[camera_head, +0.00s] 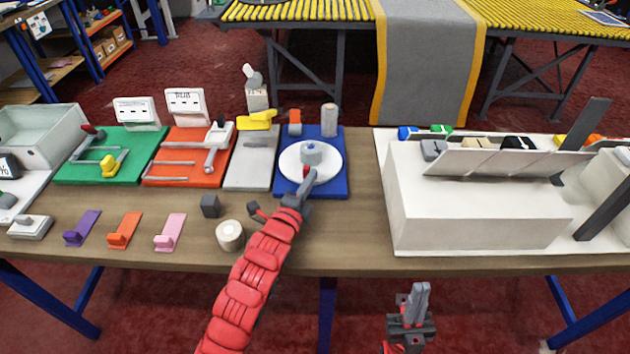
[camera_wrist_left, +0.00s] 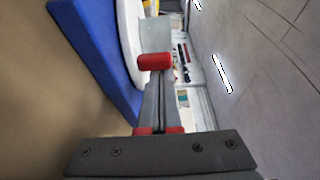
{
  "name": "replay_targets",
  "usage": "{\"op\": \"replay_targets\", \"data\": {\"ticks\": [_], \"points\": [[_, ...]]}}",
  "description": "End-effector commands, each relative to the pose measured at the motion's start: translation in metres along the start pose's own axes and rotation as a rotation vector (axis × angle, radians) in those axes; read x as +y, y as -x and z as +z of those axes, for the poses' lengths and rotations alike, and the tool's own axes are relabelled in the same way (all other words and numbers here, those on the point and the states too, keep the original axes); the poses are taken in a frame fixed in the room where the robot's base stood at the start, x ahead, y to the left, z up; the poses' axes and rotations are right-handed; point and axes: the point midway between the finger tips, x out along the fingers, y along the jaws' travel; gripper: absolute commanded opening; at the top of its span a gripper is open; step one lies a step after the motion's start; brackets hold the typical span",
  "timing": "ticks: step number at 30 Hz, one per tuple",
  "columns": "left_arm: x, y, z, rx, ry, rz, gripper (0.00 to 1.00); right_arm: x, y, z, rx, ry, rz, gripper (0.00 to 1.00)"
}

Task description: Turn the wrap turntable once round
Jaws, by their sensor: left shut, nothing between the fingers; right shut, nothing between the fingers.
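The wrap turntable is a white round disc (camera_head: 328,158) on a blue base (camera_head: 335,190). A grey piece (camera_head: 312,152) stands at its middle and a red knob (camera_head: 306,171) is at its near edge. My left gripper (camera_head: 308,182) is shut and empty, with its tips at the knob; I cannot tell if they touch. In the left wrist view the red knob (camera_wrist_left: 154,61) shows just beyond the shut fingers (camera_wrist_left: 161,88), with the white disc edge (camera_wrist_left: 130,40) and blue base (camera_wrist_left: 95,50) to the left. My right gripper (camera_head: 419,302) is shut and empty, in front of the table's near edge.
A grey cylinder (camera_head: 329,119) and an orange piece (camera_head: 295,124) stand behind the disc. A grey board (camera_head: 252,168) lies left of the base. A white roll (camera_head: 230,235) and dark cube (camera_head: 210,206) sit near my left arm. A large white box (camera_head: 470,215) stands right.

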Motion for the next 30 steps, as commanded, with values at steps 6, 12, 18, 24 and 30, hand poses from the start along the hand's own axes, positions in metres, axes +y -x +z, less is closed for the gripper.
{"op": "replay_targets", "data": {"ticks": [6, 12, 18, 24, 30], "points": [[0.002, 0.006, 0.019, -0.001, -0.003, 0.001, 0.0, 0.0, 0.009, 0.002, 0.0, 0.0, 0.0, 0.0], [0.001, 0.007, 0.028, 0.0, -0.001, 0.001, 0.0, 0.0, 0.009, 0.002, 0.0, 0.0, 0.0, 0.0], [0.0, 0.007, 0.029, 0.001, 0.002, 0.0, 0.0, 0.0, 0.009, 0.001, 0.0, 0.0, 0.0, 0.0], [0.001, 0.007, 0.028, 0.001, 0.001, 0.0, 0.0, 0.0, 0.009, 0.002, 0.0, 0.0, 0.0, 0.0], [0.003, 0.009, 0.021, 0.001, 0.001, -0.002, 0.0, -0.001, 0.019, 0.003, 0.0, 0.0, 0.0, 0.0]]}}
